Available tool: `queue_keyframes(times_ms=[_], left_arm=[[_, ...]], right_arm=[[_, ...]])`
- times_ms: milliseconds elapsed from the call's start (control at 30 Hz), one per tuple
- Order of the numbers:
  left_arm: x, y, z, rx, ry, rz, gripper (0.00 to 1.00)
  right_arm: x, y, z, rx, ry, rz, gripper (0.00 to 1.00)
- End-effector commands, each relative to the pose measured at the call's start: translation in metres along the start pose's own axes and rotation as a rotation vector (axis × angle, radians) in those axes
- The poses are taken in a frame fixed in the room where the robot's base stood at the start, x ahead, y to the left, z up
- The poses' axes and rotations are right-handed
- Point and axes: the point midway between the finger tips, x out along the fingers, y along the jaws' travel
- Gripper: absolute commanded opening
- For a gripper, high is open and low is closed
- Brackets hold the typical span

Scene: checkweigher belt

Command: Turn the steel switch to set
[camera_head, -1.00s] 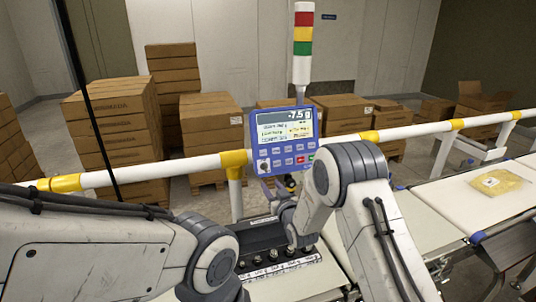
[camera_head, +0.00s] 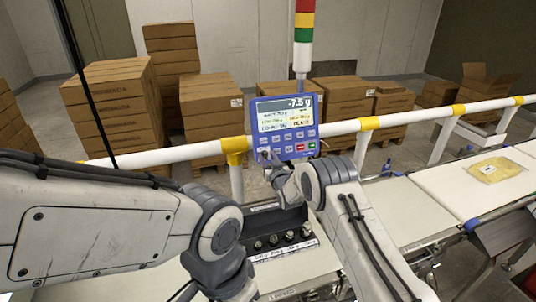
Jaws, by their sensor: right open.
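The blue control panel (camera_head: 285,128) stands behind the belt, its screen showing -7.5 g above rows of buttons. The steel switch (camera_head: 265,155) is at the panel's lower left corner; it is small, and its setting cannot be read. My right gripper (camera_head: 273,166) is open, just below and in front of that corner. Its wrist hides part of the fingers, and I cannot tell whether they touch the switch. My left arm (camera_head: 110,220) comes in from the left and bends down at the lower edge; its gripper does not show.
A black holder with several steel weights (camera_head: 280,240) sits below my right wrist. A white rail with yellow joints (camera_head: 368,124) runs behind the panel. A yellow packet (camera_head: 495,169) lies on the belt at right. A signal light (camera_head: 304,35) and stacked cartons (camera_head: 115,105) stand behind.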

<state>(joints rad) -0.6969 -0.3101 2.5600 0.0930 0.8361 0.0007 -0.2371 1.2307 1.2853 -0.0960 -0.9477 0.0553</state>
Motion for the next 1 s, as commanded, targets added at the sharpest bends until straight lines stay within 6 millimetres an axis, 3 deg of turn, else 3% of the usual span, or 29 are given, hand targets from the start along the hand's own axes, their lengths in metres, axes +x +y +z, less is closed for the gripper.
queue_keyframes(times_ms=[400,433,533,767,1000], left_arm=[[-0.002,0.000,0.000,0.001,0.000,0.000,0.50],[-0.002,0.000,0.000,0.000,0.000,0.000,0.50],[-0.002,0.000,0.000,0.000,0.000,0.000,0.50],[0.001,0.000,0.000,0.000,0.000,0.000,0.50],[0.019,-0.001,0.001,-0.002,0.000,0.000,0.50]], right_arm=[[0.005,0.002,0.000,0.000,-0.001,0.002,0.44],[0.005,0.002,0.000,0.000,-0.001,0.002,0.36],[0.005,0.002,0.000,0.000,-0.001,0.002,0.00],[0.004,0.004,0.000,0.009,0.000,0.007,0.00],[0.005,0.003,0.003,0.086,0.003,0.029,0.00]])
